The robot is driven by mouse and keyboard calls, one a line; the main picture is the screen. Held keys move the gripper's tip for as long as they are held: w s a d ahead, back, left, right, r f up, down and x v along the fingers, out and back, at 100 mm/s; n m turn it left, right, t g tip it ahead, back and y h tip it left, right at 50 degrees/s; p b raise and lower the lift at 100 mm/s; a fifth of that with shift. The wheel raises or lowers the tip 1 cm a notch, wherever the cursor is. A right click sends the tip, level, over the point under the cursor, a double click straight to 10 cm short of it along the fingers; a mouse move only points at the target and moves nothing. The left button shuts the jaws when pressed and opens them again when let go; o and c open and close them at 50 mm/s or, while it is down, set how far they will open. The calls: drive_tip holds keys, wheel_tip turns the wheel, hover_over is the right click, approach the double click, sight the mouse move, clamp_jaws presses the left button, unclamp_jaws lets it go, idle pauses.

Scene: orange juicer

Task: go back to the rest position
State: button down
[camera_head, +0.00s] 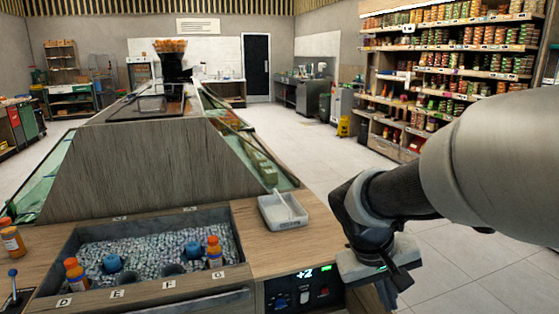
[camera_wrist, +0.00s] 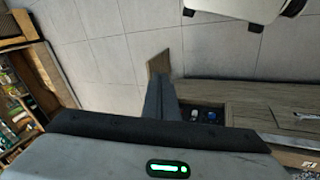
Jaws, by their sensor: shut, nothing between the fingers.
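My gripper (camera_head: 377,297) is at the right end of the counter, beside its front right corner, pointing down. Its fingertips are partly cut off by the lower edge of the head view. In the wrist view my gripper (camera_wrist: 160,68) is shut and empty, its fingers over the tiled floor. My arm reaches in from the right side of the head view. No object touches the fingers that I can see.
The wooden counter (camera_head: 268,262) holds a sunken ice bin (camera_head: 150,245) with orange-capped bottles and blue items. A white tray (camera_head: 283,211) lies near my gripper. A control panel (camera_head: 300,290) reads "+2". Shelves (camera_head: 455,62) stand behind my arm. The tiled floor (camera_head: 320,165) is clear.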

drive_tip(key=s+a+r+t+y, duration=0.4)
drive_tip(key=s+a+r, duration=0.2)
drive_tip(key=s+r, duration=0.3)
wheel_tip(320, 180, up, 18)
drive_tip(key=s+p, duration=0.1)
drive_tip(key=p, duration=1.8)
drive_tip(key=shift+s+a+r+p, duration=0.2)
drive_tip(key=shift+s+p, duration=0.05)
drive_tip(key=shift+p, duration=0.15)
